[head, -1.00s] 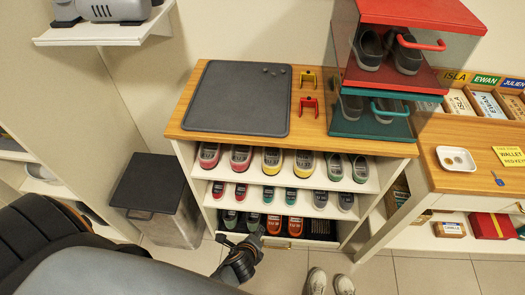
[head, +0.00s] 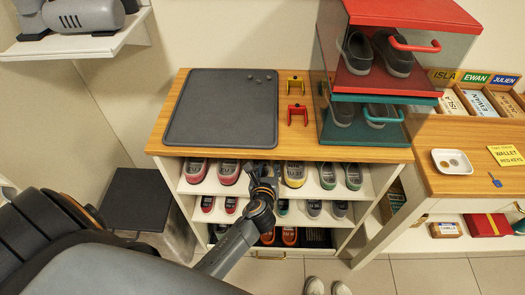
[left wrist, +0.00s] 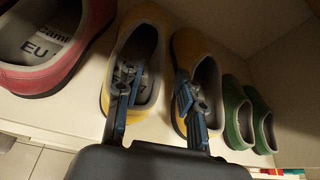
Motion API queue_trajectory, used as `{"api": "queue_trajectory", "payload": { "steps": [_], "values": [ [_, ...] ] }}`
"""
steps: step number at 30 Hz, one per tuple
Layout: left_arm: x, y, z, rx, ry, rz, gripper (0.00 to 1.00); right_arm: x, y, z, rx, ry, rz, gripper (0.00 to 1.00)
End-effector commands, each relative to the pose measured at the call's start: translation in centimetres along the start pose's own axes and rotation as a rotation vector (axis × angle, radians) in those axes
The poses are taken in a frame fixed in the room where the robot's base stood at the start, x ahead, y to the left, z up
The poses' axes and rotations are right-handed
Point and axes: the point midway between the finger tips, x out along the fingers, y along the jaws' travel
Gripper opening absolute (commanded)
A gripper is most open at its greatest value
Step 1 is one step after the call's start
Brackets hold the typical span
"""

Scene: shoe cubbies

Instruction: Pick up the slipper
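A row of clog-like slippers sits on the top shelf of the cubby. In the left wrist view a left yellow slipper (left wrist: 146,33) and a right yellow slipper (left wrist: 196,48) stand side by side. My left gripper (left wrist: 154,78) is open, with one finger over each yellow slipper's opening. I cannot tell whether the fingers touch them. In the head view my left gripper (head: 263,178) is at the top shelf and hides most of the left yellow slipper. The right yellow slipper (head: 296,174) shows beside it. My right gripper is not in view.
A pink slipper (left wrist: 55,45) and green slippers (left wrist: 237,113) flank the yellow pair. The wooden counter (head: 390,154) overhangs the shelf and holds a grey mat (head: 222,108). Lower shelves hold more shoes. White shoes (head: 314,286) stand on the floor.

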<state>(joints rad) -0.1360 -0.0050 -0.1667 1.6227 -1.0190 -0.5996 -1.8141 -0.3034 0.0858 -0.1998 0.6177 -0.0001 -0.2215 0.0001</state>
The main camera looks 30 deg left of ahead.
Motion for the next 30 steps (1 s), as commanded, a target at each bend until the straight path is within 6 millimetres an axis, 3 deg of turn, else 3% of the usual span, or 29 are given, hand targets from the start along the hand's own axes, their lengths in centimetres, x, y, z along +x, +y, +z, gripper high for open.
{"api": "queue_trajectory", "payload": {
  "steps": [12, 20, 26, 30],
  "values": [
    [5.0, 0.3, -0.2, 0.000, 0.000, -0.001, 0.38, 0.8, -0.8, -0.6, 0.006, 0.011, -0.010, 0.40],
    [5.3, 0.3, -0.2, 0.000, 0.002, -0.001, 0.38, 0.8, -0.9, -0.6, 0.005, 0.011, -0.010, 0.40],
    [5.3, 0.3, -0.2, 0.000, 0.002, -0.001, 0.01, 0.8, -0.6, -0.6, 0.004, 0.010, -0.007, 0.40],
    [5.3, 0.3, -0.2, 0.000, 0.002, -0.001, 0.00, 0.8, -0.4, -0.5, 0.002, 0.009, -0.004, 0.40]
  ]
}}
